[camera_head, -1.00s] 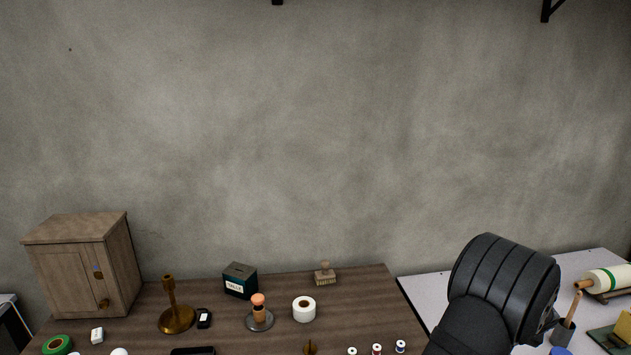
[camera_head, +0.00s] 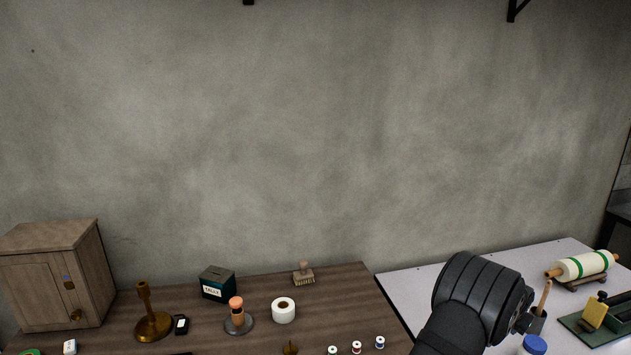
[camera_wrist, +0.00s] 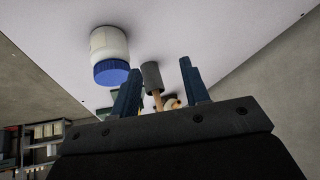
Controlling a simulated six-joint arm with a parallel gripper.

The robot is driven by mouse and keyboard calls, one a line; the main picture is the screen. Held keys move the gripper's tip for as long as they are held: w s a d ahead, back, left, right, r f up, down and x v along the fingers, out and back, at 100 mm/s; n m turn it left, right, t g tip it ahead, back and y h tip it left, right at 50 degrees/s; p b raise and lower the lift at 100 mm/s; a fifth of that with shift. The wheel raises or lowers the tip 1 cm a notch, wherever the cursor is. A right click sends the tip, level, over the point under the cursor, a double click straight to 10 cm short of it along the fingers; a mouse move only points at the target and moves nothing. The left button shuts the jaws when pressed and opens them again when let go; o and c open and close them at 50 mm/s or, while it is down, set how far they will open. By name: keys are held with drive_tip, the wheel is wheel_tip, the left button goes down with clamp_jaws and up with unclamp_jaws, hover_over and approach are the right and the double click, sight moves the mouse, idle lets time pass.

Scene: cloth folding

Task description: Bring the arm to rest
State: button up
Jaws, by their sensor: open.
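My gripper (camera_wrist: 158,90) shows in the wrist view with its two dark blue fingers apart. Nothing is visible held between them. Behind the fingers, a dark cup with a wooden-handled tool (camera_wrist: 152,78) and a white jar with a blue lid (camera_wrist: 110,57) stand on the white table, which appears upside down there. In the head view my black arm rises at the lower right, in front of the white table, and the gripper fingers are hidden. The cup (camera_head: 536,322) and the jar's blue lid (camera_head: 534,344) sit just right of the arm.
The brown table (camera_head: 340,290) holds a wooden cabinet (camera_head: 60,275), a brass stand (camera_head: 152,318), a dark box (camera_head: 217,284), a white roll (camera_head: 284,310) and several spools. The white table (camera_head: 420,284) holds a rolling pin (camera_head: 585,264) and a green board (camera_head: 602,325). No cloth is visible.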

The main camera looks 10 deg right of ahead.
drive_tip(key=shift+d+f+m, duration=0.15)
drive_tip(key=shift+d+m, duration=0.35)
drive_tip(key=shift+d, duration=0.2)
